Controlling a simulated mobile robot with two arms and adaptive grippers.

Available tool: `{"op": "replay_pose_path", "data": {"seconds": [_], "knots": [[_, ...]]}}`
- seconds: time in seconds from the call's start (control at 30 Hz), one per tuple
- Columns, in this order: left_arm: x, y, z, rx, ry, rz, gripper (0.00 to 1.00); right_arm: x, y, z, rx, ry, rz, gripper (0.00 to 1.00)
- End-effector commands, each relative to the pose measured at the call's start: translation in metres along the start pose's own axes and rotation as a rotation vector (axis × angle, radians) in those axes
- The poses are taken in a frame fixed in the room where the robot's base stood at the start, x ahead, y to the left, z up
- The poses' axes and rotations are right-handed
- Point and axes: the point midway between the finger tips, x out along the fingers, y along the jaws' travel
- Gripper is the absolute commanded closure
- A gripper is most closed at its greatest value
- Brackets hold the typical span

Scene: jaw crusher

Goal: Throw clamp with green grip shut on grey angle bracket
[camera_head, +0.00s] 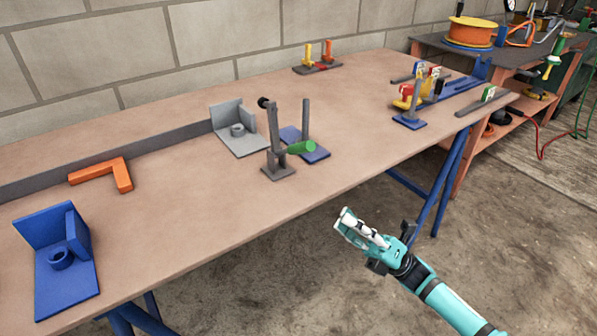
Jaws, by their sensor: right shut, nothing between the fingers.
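The clamp with the green grip (278,158) stands on a small grey base on the table. Its arm points up, with a black tip at the top, and its green grip (301,147) sticks out low to the right. The grey angle bracket (226,116) stands just behind and left of the clamp, and the black tip is apart from it. My right gripper (343,220) is shut and empty, off the table's front edge, to the right of and below the clamp in the picture. My left gripper is out of view.
A blue base with a post (306,130) stands close behind the clamp. A blue angle bracket (66,262) and an orange square (122,174) are at left. Red, yellow and blue clamps (410,105) stand at right. The table front (230,215) is clear.

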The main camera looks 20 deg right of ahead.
Motion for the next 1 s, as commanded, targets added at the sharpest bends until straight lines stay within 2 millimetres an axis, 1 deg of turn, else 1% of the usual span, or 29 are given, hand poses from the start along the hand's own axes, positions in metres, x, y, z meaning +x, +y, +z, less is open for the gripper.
{"op": "replay_pose_path", "data": {"seconds": [0.07,0.13,0.27,0.6,0.67,0.8,1.0], "knots": [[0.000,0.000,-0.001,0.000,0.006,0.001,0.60,-0.002,0.004,0.000,-0.020,0.020,0.026,1.00],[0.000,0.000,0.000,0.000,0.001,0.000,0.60,0.001,0.007,-0.001,-0.027,0.027,0.036,1.00],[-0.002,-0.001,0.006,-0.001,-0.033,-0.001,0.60,0.017,0.008,-0.001,-0.027,0.027,0.039,1.00],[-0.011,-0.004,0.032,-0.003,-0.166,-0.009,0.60,0.089,0.011,-0.003,-0.025,0.027,0.039,1.00],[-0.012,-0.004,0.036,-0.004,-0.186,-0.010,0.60,0.100,0.011,-0.003,-0.026,0.026,0.039,1.00],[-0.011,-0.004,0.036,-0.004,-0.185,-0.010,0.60,0.115,0.011,0.013,-0.027,0.027,0.036,1.00],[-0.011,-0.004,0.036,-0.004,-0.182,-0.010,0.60,0.125,0.011,0.023,-0.025,0.024,0.035,1.00]]}}
